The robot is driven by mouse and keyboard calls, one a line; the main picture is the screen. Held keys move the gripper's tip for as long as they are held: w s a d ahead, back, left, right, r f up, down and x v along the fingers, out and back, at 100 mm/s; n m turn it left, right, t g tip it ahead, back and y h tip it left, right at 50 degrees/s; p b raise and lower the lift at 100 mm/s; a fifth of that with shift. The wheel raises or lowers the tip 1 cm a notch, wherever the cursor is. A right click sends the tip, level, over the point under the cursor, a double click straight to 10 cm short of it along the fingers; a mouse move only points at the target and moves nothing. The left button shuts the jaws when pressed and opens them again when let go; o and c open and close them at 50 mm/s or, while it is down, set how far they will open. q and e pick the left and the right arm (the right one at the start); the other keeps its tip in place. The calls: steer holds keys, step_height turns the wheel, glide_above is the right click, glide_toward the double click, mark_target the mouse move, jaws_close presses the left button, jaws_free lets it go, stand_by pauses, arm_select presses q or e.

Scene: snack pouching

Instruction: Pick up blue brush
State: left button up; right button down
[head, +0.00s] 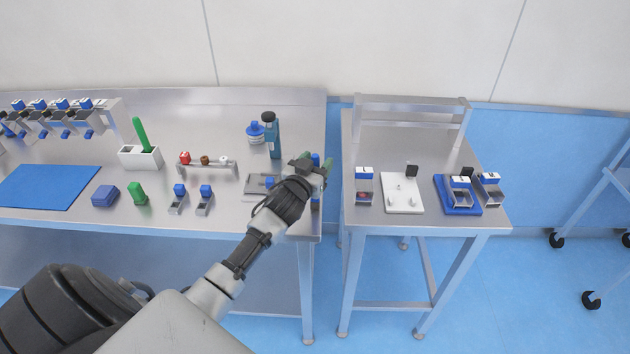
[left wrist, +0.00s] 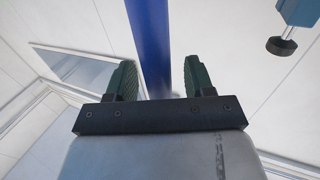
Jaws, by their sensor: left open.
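The blue brush (head: 315,159) shows only as a small blue part at my left gripper, near the front right corner of the long table. In the left wrist view its blue shaft (left wrist: 151,45) stands between the two green fingers, with a gap on either side. My left gripper (head: 317,162) is open around the shaft; it also shows in the left wrist view (left wrist: 151,80). My gripper and wrist hide much of the brush in the head view. My right gripper is not in view.
A teal bottle (head: 274,140) with a dark cap stands close behind the gripper. A grey metal plate (head: 262,184) lies to its left. A small side table (head: 405,152) stands across a narrow gap, holding a white board (head: 403,202) and a blue tray (head: 451,207).

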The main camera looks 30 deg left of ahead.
arm_select(q)
steer(key=shift+w+f, duration=0.1)
steer(key=shift+w, duration=0.45)
steer(key=shift+s, duration=0.1)
steer(key=shift+c, duration=1.1)
jaws_close()
